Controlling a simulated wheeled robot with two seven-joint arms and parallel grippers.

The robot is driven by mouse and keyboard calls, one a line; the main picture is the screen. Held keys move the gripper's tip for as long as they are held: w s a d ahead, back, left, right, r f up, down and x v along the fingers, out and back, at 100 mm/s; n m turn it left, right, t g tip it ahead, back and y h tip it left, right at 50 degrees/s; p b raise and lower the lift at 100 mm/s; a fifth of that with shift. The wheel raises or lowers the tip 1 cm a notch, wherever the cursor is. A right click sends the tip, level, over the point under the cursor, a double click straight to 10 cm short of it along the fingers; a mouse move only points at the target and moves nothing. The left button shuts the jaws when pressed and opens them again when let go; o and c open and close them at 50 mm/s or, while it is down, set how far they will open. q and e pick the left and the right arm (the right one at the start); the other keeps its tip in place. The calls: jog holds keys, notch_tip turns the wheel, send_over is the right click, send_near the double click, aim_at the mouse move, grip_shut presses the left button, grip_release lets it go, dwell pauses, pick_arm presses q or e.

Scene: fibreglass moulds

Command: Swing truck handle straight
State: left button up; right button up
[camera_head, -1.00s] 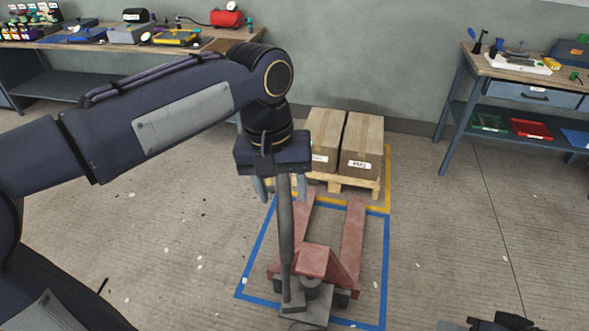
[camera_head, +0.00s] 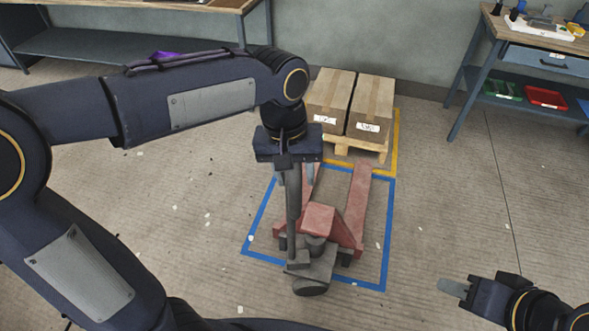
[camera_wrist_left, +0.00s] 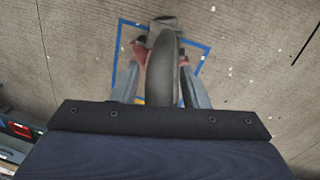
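The pallet truck (camera_head: 319,218) has red forks pointing at the boxes and a dark base with a wheel at the near end. Its grey handle (camera_head: 293,215) stands up from the base, left of the truck's middle, and its top is hidden at my left gripper. My left gripper (camera_head: 294,175) points down with one finger on each side of the handle. In the left wrist view the handle (camera_wrist_left: 161,70) runs between the fingers (camera_wrist_left: 160,88), with gaps beside it, so the gripper looks open around it. My right gripper (camera_head: 453,288) is low at the right, away from the truck; its opening is unclear.
Blue tape (camera_head: 384,240) outlines the floor around the truck. Two cardboard boxes (camera_head: 366,107) stand on a wooden pallet (camera_head: 357,149) beyond the forks, beside yellow tape (camera_head: 393,140). Workbenches stand at back left (camera_head: 130,45) and right (camera_head: 545,45). Floor right of the truck is clear.

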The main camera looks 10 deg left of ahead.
pick_arm(q)
grip_shut()
dwell(1.2)
